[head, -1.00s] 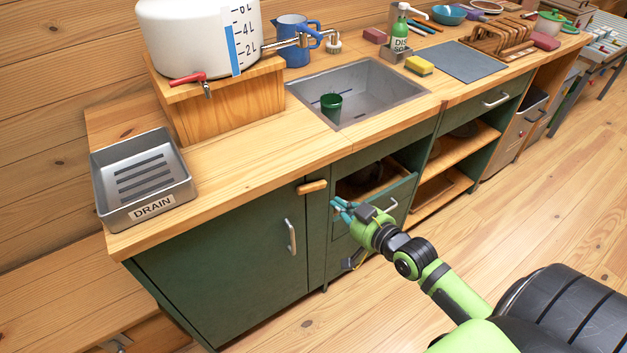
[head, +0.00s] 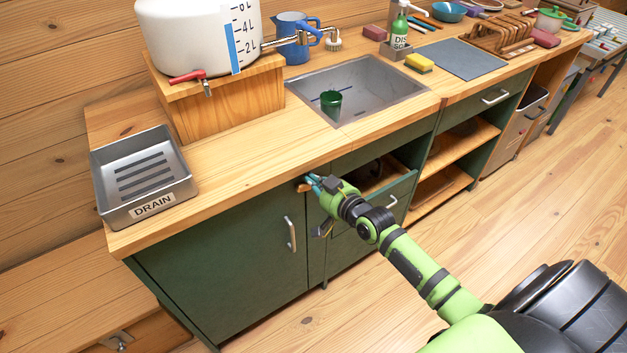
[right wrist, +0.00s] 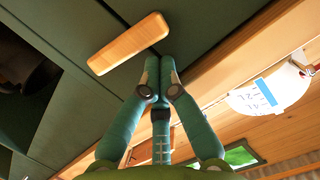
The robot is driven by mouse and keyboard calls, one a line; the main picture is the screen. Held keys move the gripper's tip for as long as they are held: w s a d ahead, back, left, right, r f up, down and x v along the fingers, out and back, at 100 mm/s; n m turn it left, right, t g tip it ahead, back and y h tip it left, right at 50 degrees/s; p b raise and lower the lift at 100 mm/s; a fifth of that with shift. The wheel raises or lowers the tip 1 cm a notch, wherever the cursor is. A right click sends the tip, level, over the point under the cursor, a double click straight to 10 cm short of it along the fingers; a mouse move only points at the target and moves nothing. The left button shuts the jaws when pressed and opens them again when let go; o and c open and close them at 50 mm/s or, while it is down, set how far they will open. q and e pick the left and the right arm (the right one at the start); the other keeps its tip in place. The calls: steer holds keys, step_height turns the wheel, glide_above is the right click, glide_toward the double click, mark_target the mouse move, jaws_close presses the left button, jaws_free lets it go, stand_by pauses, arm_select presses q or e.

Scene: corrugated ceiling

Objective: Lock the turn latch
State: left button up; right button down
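The turn latch is a small wooden bar (head: 303,188) on the green cabinet front, just under the counter edge beside the cabinet door (head: 222,268). It lies about parallel to that edge. In the right wrist view the whole bar (right wrist: 128,43) shows, with one end near a door seam. My right gripper (head: 311,182) is at the bar and partly hides it in the head view. In the right wrist view its teal fingertips (right wrist: 161,68) are together, empty, near one end of the bar; I cannot tell whether they touch it. My left gripper is not in view.
The counter edge (head: 240,200) overhangs closely above the latch. A partly open drawer (head: 390,197) is right of it, beneath my right arm. The door handle (head: 291,234) sticks out below. The floor in front is clear.

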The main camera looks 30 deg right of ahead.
steer(key=shift+a+f+n+p, duration=0.4)
steer(key=shift+a+f+p, duration=0.2)
steer(key=shift+f, duration=0.2)
steer(key=shift+s+f, duration=0.1)
steer(key=shift+f, duration=0.1)
steer(key=shift+s, duration=0.1)
